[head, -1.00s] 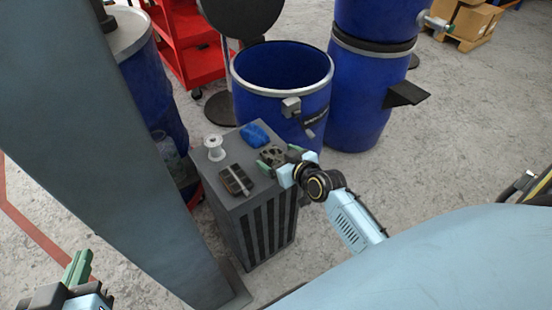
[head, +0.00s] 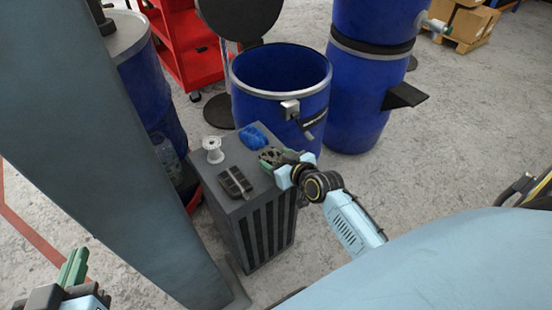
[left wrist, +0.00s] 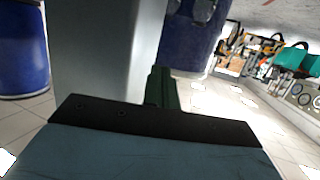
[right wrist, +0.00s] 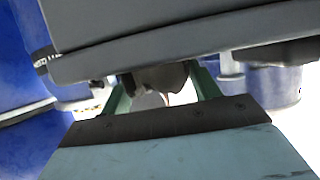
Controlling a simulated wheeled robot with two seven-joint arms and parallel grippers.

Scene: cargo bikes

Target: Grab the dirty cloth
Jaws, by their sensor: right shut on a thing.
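My right gripper (head: 270,157) is at the right edge of the grey cabinet's top, in the head view. It is shut on a small dark, mottled thing, which looks like the dirty cloth (right wrist: 160,78); in the right wrist view it shows brownish-grey between the two green fingers, partly hidden. A crumpled blue cloth (head: 254,137) lies on the cabinet just behind the gripper. My left gripper (head: 74,266) is at the lower left of the head view, far from the cabinet, shut and empty; its green fingers (left wrist: 161,88) are together in the left wrist view.
The grey cabinet (head: 225,158) also holds a white spool (head: 213,150) and a dark tray-like box (head: 235,182). An open blue barrel (head: 275,105) stands right behind it, with stacked blue barrels (head: 360,95) to the right. A red cart (head: 190,50) is at the back.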

